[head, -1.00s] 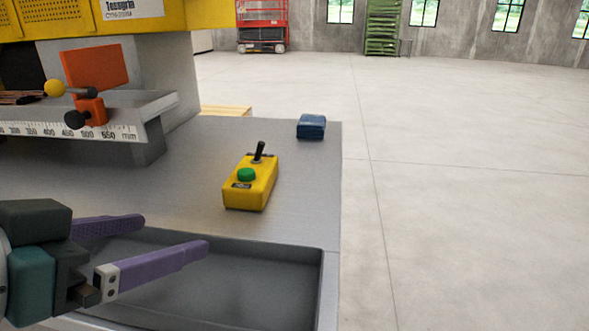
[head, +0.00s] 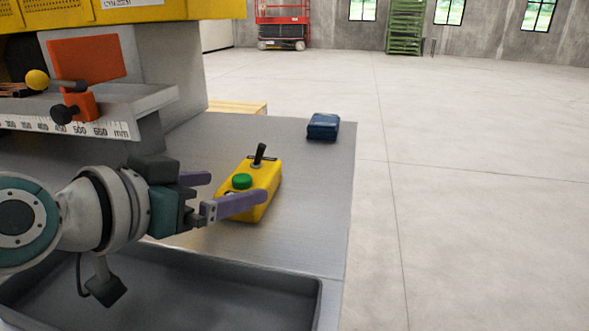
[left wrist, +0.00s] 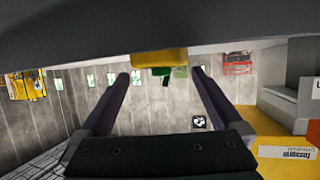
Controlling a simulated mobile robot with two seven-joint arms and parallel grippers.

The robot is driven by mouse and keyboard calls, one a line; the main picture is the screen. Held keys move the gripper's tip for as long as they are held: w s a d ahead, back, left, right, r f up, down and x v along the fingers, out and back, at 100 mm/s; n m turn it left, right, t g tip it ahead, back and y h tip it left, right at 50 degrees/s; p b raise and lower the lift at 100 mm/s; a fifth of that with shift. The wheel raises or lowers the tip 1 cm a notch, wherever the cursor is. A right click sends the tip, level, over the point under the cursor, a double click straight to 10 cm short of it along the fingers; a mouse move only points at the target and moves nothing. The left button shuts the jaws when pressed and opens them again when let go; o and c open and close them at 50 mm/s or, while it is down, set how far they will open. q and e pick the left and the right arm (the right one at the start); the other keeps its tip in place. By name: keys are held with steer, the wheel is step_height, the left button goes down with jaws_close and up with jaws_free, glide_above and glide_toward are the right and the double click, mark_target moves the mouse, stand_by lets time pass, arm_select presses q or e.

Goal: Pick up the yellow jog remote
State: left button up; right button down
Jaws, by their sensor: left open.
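The yellow jog remote (head: 262,190) lies on the grey bench top, with a green button on its near half and a black joystick on its far half. My left gripper (head: 238,186) is open at its near left side. The nearer purple finger crosses in front of the remote's body, and the other finger ends near its left edge. In the left wrist view the picture is upside down, and the remote (left wrist: 150,60) shows between the open fingertips (left wrist: 161,75). I cannot tell whether either finger touches it. My right gripper is not in view.
A dark blue box (head: 323,126) sits at the bench's far right corner. A sunken grey tray (head: 300,287) lies along the near edge. A machine with a millimetre scale (head: 60,127) and an orange stop (head: 85,62) stands left. The bench right of the remote is clear.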

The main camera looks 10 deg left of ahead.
arm_select(q)
steer(key=shift+x, duration=1.1)
steer(key=c, duration=1.6)
steer(key=shift+r, duration=0.2)
step_height(320, 180, up, 20)
steer(key=p, duration=0.4)
steer(key=shift+f, duration=0.1)
